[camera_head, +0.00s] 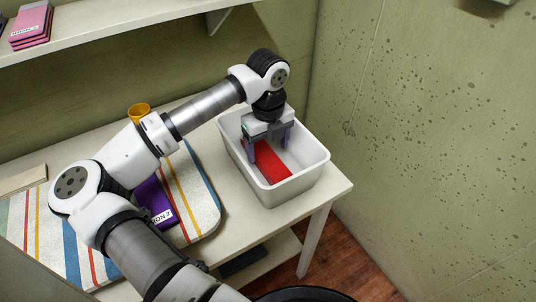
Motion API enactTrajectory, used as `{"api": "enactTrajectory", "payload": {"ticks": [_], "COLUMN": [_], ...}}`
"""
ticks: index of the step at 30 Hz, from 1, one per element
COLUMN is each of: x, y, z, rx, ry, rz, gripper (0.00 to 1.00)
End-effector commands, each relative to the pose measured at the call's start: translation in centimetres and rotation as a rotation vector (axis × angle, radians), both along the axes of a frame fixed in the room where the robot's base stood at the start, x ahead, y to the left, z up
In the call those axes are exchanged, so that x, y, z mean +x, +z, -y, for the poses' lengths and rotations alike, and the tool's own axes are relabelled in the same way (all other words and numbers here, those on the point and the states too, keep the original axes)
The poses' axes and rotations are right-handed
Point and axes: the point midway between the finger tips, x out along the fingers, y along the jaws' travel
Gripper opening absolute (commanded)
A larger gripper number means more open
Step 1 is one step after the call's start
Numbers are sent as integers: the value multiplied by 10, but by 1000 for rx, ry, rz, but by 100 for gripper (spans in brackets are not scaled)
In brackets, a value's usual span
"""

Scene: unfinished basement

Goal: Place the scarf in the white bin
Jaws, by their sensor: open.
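The white bin (313,171) stands at the right end of the light table. A folded red cloth, which looks like the scarf (272,166), lies on the floor of the bin. My gripper (270,152) points down inside the bin, over the scarf. Its two fingers are open and stand apart, one near each side of the scarf. I cannot tell whether the fingertips touch it. My gripper hides the far part of the scarf.
A striped mat (201,194) lies on the table (245,214) left of the bin, with a purple book (152,199) on it. A yellow cup (139,111) stands behind my arm. A shelf (110,22) with books (31,27) runs above. A wall (430,140) is close on the right.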

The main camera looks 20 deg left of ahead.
Motion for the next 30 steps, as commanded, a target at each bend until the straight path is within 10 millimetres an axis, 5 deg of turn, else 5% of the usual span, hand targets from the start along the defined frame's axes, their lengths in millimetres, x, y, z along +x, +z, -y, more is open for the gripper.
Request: {"api": "enactTrajectory", "payload": {"ticks": [12, 30], "x": [0, 0], "y": [77, 86], "z": [0, 0], "rx": [2, 0], "ry": [0, 0], "rz": [1, 0], "gripper": [76, 76]}}
